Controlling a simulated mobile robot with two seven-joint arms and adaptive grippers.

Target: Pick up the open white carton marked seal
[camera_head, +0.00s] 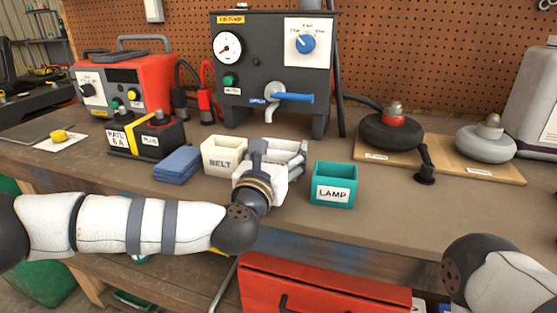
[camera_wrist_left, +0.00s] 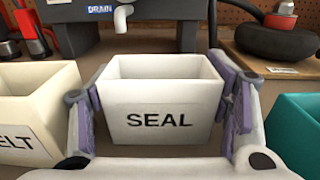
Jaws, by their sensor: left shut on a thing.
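The open white carton marked SEAL (camera_wrist_left: 160,118) is upright in the middle of the left wrist view, its black lettering facing me. My left gripper (camera_wrist_left: 162,100) is shut on it, with one purple-padded finger against each side. In the head view my left gripper (camera_head: 277,158) reaches over the bench between the cream BELT carton and the teal LAMP carton, and it hides most of the white carton. I cannot tell whether the carton's bottom touches the bench. My right arm shows at the lower right of the head view; its gripper is out of view.
The cream BELT carton (camera_head: 222,158) and folded blue cloths (camera_head: 178,164) are to the left. The teal LAMP carton (camera_head: 334,186) is close on the right. A dark machine with a gauge (camera_head: 262,65) stands behind.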

